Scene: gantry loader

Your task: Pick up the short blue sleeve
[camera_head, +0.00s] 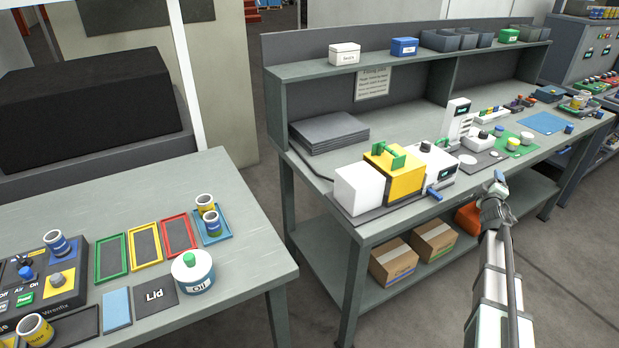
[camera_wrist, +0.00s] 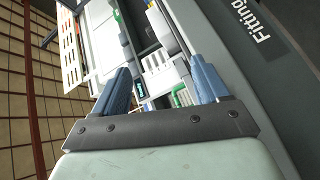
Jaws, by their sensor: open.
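Several sleeves stand on the left table in the head view. A blue-banded sleeve (camera_head: 211,223) is in the blue tray, close in front of a taller-standing yellow-banded sleeve (camera_head: 205,203). Another blue-banded sleeve (camera_head: 56,243) sits tilted on the dark control panel. I cannot tell for certain which is the short blue one. My gripper (camera_head: 498,182) is far to the right, in front of the long bench and away from these sleeves. In the wrist view my gripper (camera_wrist: 161,84) has its two blue fingers wide apart, with nothing between them.
The blue tray (camera_head: 226,236) lies beside red, yellow and green frames. A white oil pot (camera_head: 193,277) stands in front. The long bench holds a yellow box (camera_head: 405,182), a white box (camera_head: 359,190) and small parts. A floor gap separates the two tables.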

